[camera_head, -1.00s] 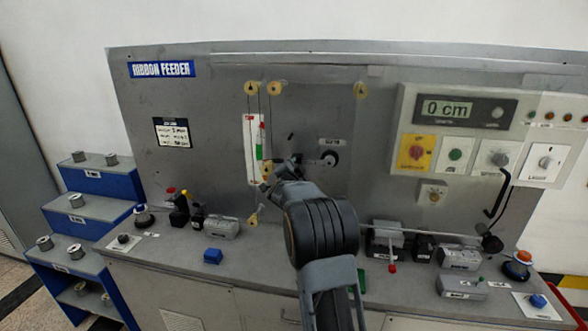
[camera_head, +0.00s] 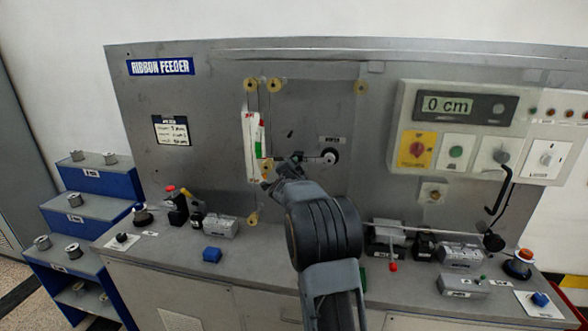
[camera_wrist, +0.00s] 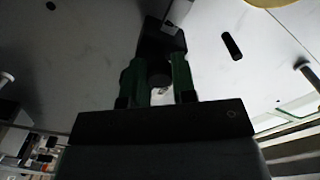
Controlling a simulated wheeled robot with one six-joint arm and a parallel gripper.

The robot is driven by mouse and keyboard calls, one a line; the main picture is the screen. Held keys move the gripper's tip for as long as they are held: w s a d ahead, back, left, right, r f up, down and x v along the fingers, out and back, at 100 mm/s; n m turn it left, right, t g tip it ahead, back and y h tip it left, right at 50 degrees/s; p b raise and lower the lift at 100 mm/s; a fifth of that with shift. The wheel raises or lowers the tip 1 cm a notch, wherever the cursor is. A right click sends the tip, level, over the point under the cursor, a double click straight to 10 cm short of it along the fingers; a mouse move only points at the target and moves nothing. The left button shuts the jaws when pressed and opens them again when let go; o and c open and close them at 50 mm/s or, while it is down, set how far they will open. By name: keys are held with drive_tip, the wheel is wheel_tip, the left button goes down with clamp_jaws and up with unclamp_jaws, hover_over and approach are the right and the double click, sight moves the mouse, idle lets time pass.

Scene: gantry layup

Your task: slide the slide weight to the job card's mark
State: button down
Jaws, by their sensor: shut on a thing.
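My gripper (camera_wrist: 157,85) is shut on a dark block, which appears to be the slide weight (camera_wrist: 160,50); its green-sided fingers stand on either side of it. My wrist hides most of the weight there. The job card (camera_head: 171,130) is a small dark-headed sheet on the left of the panel; its writing is too small to read surely.
A white, red and green scale strip (camera_head: 252,145) is close beside my gripper, with yellow rollers (camera_head: 251,85) above. Blue steps with spools (camera_head: 93,180) stand left.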

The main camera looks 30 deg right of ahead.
drive_tip(key=c, duration=0.9)
unclamp_jaws()
drive_tip(key=b+v, duration=0.3)
drive_tip(key=v, duration=1)
drive_tip(key=shift+s+a+r, duration=0.1)
drive_tip(key=shift+s+a, duration=0.15)
drive_tip(key=shift+s, duration=0.1)
